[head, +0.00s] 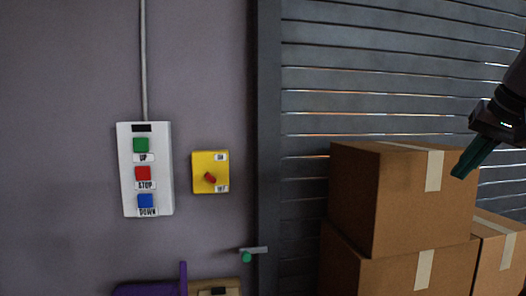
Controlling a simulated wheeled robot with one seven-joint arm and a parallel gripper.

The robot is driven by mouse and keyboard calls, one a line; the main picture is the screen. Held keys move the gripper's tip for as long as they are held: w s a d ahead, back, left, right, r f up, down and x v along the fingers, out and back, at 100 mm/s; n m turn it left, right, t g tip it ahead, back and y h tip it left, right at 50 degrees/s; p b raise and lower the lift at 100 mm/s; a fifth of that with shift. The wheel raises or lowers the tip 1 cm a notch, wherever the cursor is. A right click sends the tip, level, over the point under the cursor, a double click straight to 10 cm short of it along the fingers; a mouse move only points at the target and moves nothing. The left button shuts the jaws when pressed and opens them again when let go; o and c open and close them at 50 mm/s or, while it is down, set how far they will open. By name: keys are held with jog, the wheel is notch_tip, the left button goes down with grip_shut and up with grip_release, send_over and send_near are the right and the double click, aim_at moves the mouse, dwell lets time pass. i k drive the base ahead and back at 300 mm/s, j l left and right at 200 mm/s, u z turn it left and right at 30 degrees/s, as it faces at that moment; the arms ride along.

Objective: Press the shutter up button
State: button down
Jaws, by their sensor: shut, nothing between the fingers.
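A white control box (146,169) is fixed to the grey wall at the left. It carries a green button (141,145) labelled UP at the top, a red STOP button (142,173) in the middle and a blue DOWN button (145,201) at the bottom. The slatted shutter (370,95) fills the right side. My gripper (464,170) is at the far right, shut and empty, pointing down and left in front of the cardboard boxes in this view. It is far from the control box.
A yellow switch box (221,160) with a red knob sits right of the control box. Stacked cardboard boxes (385,200) stand before the shutter. A green-tipped lever (250,253) and a purple object (150,289) are low down. The wall around the control box is clear.

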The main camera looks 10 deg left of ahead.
aim_at(140, 144)
jog(key=u, duration=1.55)
